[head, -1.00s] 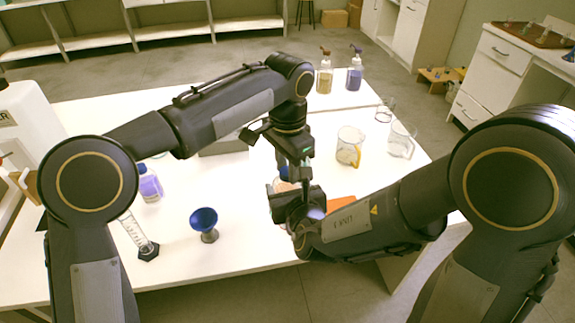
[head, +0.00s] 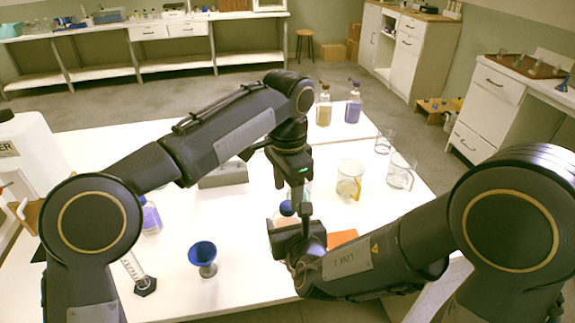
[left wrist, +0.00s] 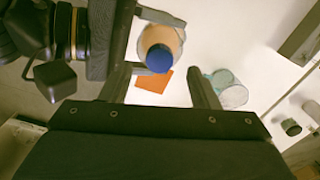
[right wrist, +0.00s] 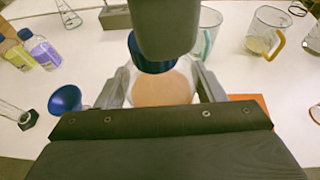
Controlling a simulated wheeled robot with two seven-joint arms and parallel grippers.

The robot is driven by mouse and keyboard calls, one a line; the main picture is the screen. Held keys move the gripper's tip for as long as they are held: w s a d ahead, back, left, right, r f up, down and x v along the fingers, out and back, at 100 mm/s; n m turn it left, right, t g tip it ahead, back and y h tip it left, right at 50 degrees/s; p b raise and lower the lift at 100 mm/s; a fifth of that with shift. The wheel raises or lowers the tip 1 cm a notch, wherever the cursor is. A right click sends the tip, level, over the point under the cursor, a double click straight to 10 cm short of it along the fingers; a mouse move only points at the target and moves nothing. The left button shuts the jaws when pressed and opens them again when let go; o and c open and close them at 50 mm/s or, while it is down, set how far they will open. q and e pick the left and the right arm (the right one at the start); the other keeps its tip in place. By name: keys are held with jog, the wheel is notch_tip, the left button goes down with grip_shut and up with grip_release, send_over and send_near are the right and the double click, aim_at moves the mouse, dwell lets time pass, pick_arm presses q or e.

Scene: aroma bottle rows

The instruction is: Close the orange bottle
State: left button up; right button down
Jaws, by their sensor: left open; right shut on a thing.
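The orange bottle (right wrist: 162,88) is clear with orange contents. It stands upright between the fingers of my right gripper (right wrist: 160,85), which is shut on it. A blue cap (right wrist: 153,57) is at the bottle's mouth; I cannot tell how tightly it is seated. In the left wrist view the cap (left wrist: 159,58) shows over the bottle (left wrist: 158,36). In the head view the left gripper (head: 303,200) is above the right gripper (head: 287,238) and partly hides the bottle (head: 284,216).
A blue funnel (head: 203,255) and a graduated cylinder (head: 140,275) stand at the left front. Beakers (head: 350,180) (head: 400,172) stand to the right. Two bottles (head: 323,108) (head: 353,107) stand at the back. An orange flat piece (head: 342,238) lies beside the right gripper.

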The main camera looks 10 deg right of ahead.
jog(key=shift+r, duration=0.1)
pick_arm(q)
notch_tip(320, 180, up, 8)
jog(key=shift+r, duration=0.2)
dwell(0.5)
